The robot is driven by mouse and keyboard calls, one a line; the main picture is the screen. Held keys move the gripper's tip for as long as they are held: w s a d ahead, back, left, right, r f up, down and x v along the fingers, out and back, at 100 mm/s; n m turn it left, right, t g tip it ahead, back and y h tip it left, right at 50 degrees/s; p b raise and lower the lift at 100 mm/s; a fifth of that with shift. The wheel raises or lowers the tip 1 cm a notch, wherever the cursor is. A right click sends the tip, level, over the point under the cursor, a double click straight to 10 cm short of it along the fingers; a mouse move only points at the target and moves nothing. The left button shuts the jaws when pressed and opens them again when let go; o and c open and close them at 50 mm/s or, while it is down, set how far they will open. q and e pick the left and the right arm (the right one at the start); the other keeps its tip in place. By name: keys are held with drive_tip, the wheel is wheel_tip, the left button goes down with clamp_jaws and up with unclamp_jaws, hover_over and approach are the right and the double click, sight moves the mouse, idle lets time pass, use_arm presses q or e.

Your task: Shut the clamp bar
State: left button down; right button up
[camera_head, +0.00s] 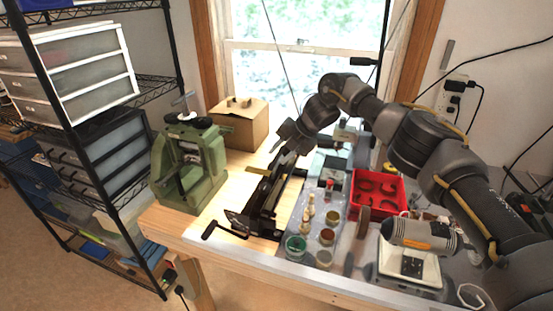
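The black clamp tool (264,202) stands on the wooden workbench, left of the middle. Its long dark bar slants up and away from the bench's front edge, and a crank handle (224,229) sticks out at its front left. A small tan piece (258,171) shows beside the bar's upper part. My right gripper (284,141) hangs above the far end of the clamp, pointing down and left. It looks close to the bar, but I cannot tell whether they touch. Its fingers are small and dark, so their opening is unclear. My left gripper is not in view.
A green metal press (189,166) stands left of the clamp, with a cardboard box (239,124) behind it. Small jars (296,246), a red tray (377,193) and an orange-grey tool (420,234) crowd the right side. Wire shelving (152,90) borders the bench at left.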

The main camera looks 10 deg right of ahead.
drive_tip(key=b+v, duration=0.2)
drive_tip(key=v, duration=0.6)
drive_tip(key=shift+r, duration=0.2)
drive_tip(key=shift+s, duration=0.1)
